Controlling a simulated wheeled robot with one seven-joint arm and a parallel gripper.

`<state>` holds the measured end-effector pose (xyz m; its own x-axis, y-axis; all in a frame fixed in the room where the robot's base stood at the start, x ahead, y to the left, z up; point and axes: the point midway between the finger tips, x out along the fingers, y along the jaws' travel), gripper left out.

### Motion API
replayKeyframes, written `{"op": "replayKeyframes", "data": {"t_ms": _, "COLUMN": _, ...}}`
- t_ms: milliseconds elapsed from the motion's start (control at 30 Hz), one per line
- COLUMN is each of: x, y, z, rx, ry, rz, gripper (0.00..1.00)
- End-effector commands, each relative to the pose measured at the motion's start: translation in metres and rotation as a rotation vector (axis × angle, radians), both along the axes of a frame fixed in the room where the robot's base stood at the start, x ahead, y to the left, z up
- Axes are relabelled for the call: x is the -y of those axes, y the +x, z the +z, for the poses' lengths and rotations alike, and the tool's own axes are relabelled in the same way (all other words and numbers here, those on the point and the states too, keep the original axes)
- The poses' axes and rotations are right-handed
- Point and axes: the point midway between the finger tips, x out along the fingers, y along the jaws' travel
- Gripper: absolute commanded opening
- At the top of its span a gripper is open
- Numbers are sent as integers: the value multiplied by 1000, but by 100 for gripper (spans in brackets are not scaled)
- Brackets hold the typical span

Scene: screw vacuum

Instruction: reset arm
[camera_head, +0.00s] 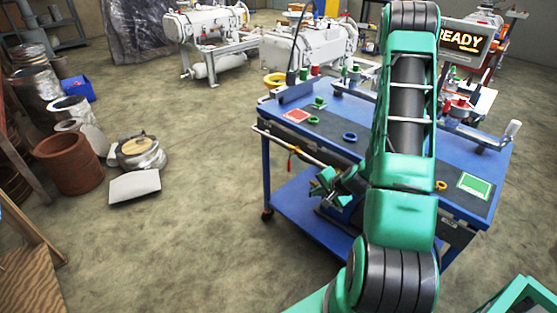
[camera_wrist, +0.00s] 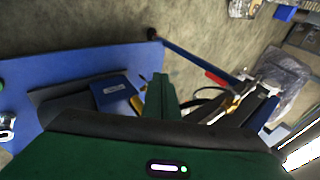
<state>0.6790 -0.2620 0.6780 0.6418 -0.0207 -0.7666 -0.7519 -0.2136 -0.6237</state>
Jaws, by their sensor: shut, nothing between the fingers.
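My green arm rises in front of the blue cart (camera_head: 350,115) in the head view and hides part of its top. My gripper (camera_head: 318,188) shows left of the arm, by the cart's near side, above its lower shelf (camera_head: 292,208). In the wrist view the green fingers of my gripper (camera_wrist: 160,92) are together, with nothing seen between them. They point toward a blue surface (camera_wrist: 60,72) and the floor. A blue box (camera_wrist: 117,95) lies on that surface, left of the fingers. Whether the fingers touch anything I cannot tell.
White vacuum machines (camera_head: 310,48) stand behind.

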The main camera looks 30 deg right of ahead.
Motion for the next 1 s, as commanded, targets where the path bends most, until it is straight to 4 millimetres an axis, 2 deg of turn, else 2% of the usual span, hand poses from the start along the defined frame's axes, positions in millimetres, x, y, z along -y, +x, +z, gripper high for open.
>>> {"op": "replayKeyframes", "data": {"t_ms": 233, "x": -2, "y": 1, "z": 4, "rx": -5, "ry": -7, "rz": 18, "gripper": 0}}
{"op": "replayKeyframes", "data": {"t_ms": 367, "x": -9, "y": 1, "z": 19, "rx": -31, "ry": -37, "rz": 96, "gripper": 0}}
{"op": "replayKeyframes", "data": {"t_ms": 467, "x": -17, "y": -2, "z": 38, "rx": -71, "ry": -74, "rz": 190, "gripper": 0}}
{"op": "replayKeyframes", "data": {"t_ms": 667, "x": -30, "y": -21, "z": 78, "rx": -174, "ry": -156, "rz": 369, "gripper": 0}}
{"op": "replayKeyframes", "data": {"t_ms": 1000, "x": -44, "y": -74, "z": 150, "rx": -360, "ry": -266, "rz": 584, "gripper": 0}}
